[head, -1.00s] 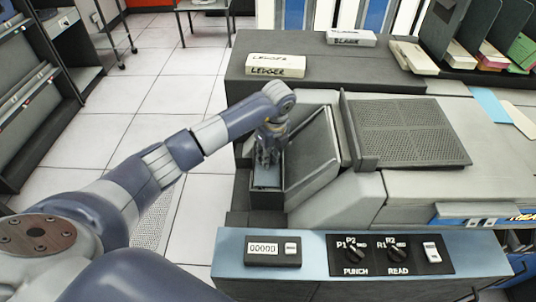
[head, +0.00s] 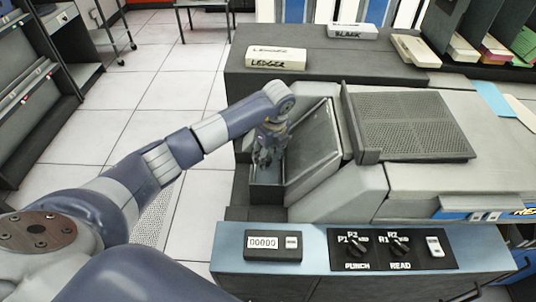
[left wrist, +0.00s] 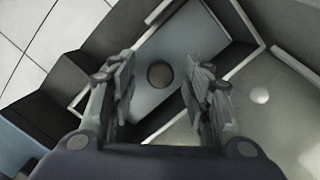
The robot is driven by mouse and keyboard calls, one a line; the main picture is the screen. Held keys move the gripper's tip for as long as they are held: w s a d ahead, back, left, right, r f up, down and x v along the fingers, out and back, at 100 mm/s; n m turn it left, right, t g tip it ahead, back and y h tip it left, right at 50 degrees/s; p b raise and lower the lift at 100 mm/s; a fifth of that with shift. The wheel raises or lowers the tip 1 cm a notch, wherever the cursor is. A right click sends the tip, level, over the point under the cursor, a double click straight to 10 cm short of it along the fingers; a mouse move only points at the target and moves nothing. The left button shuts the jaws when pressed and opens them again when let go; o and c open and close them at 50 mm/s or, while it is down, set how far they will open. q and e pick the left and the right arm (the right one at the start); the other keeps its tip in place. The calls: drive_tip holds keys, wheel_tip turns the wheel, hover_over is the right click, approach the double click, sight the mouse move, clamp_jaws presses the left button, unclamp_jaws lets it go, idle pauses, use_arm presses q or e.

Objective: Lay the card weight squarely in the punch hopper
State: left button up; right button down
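The card weight (left wrist: 175,45) shows in the left wrist view as a flat grey-blue plate with a dark round knob (left wrist: 160,75). It lies inside the punch hopper (head: 266,196), the dark open box at the left end of the machine. My left gripper (head: 266,158) reaches down into the hopper. Its fingers (left wrist: 160,85) are apart on either side of the knob, with visible gaps. The fingers and wrist hide part of the plate, so I cannot tell whether it lies fully square. My right gripper is not in view.
A sloping panel (head: 313,145) rises right of the hopper. A control shelf (head: 320,285) with knobs and a counter (head: 272,245) stands in front. Open tiled floor lies left.

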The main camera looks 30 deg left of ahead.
sight(271, 169)
use_arm(q)
wheel_tip(271, 169, up, 12)
drive_tip(key=d, duration=0.1)
drive_tip(key=shift+s+d, duration=0.35)
drive_tip(key=shift+d, duration=0.05)
drive_tip(key=shift+f, duration=0.15)
idle(0.4)
